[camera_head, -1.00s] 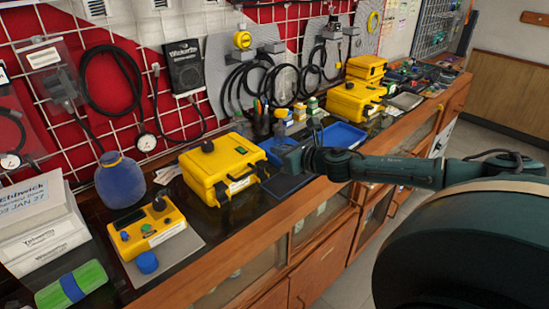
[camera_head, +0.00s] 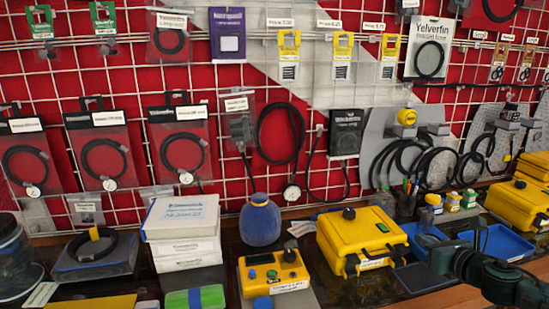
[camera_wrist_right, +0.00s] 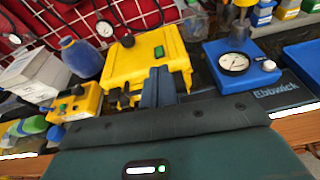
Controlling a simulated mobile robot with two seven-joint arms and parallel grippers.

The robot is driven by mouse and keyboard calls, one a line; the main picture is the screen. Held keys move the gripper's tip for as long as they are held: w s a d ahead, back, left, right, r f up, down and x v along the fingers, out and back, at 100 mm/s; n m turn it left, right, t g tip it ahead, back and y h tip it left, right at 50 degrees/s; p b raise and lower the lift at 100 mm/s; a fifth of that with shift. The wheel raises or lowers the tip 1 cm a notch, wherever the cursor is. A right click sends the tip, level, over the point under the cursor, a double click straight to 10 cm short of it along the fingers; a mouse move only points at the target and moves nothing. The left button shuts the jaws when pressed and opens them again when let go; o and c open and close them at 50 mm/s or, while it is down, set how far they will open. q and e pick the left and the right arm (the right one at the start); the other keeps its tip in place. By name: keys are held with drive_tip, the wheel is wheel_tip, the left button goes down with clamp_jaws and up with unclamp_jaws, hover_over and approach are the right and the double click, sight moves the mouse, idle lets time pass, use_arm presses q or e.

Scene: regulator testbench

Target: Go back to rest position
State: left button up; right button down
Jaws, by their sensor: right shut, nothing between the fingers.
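My right gripper (camera_head: 442,262) is at the lower right of the head view, over the front of the bench near the blue tray (camera_head: 508,243). In the right wrist view its fingers (camera_wrist_right: 158,86) are together and empty. They point toward the yellow case (camera_wrist_right: 150,62), which stands beyond them. In the head view this case (camera_head: 352,243) is left of the gripper, apart from it. My left gripper is not in view.
A yellow tester box (camera_head: 272,272) and a blue round flask (camera_head: 260,222) stand left of the case. White boxes (camera_head: 182,235) are stacked farther left. A blue unit with a dial gauge (camera_wrist_right: 235,64) is right of my fingers in the wrist view. Hoses hang on the wall grid.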

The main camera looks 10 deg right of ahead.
drive_tip(key=s+a+f+m+g+h, duration=0.1)
drive_tip(key=s+a+f+m, duration=0.35)
drive_tip(key=a+m, duration=0.3)
drive_tip(key=s+a+f+m+g+h, duration=0.1)
drive_tip(key=s+a+f+m+g, duration=0.1)
drive_tip(key=s+a+f+m, duration=0.35)
drive_tip(key=s+a+f+m+g+y, duration=0.15)
drive_tip(key=s+a+m+g, duration=0.3)
drive_tip(key=s+m, duration=0.6)
drive_tip(key=s+a+f+m+g, duration=0.3)
drive_tip(key=s+a+m+g, duration=0.15)
drive_tip(key=s+m, duration=0.6)
drive_tip(key=w+a+f+t+y, duration=0.1)
drive_tip(key=w+a+f+t, duration=0.2)
drive_tip(key=f, duration=0.2)
drive_tip(key=w+a+f+t+y, duration=0.1)
drive_tip(key=w+a+f+t, duration=0.2)
drive_tip(key=f+t, duration=0.1)
drive_tip(key=shift+f+n, duration=0.4)
drive_tip(key=shift+f, duration=0.25)
